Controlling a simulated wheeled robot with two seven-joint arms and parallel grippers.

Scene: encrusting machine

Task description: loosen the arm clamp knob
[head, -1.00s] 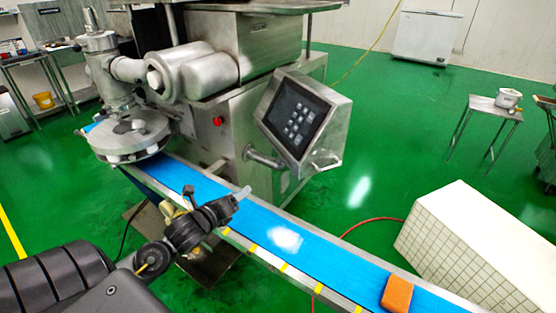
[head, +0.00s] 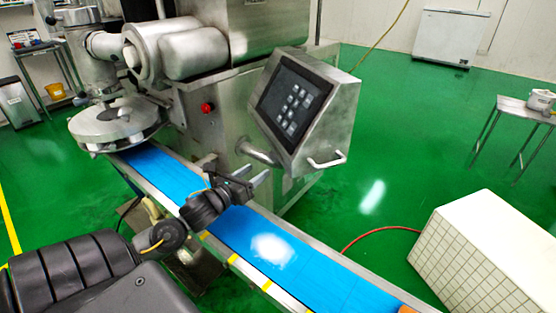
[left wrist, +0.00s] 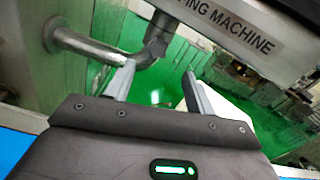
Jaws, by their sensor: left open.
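The control panel (head: 300,105) hangs on a bent metal support arm (head: 256,152) from the machine's side. In the left wrist view the support arm (left wrist: 90,47) runs from the left to an elbow under the panel housing (left wrist: 235,25). A grey fitting (left wrist: 157,42) stands at that elbow; I cannot tell whether it is the clamp knob. No separate knob is clear in the head view. My left gripper (head: 254,175) is open and empty, just below the support arm and over the belt. Its two fingers (left wrist: 158,74) point toward the elbow. My right gripper is not in view.
The blue conveyor belt (head: 325,268) runs under my left arm. The machine body (head: 215,125) with a red button (head: 207,107) stands behind it. A white tiled box (head: 490,245) is at the right. Green floor is open beyond the panel.

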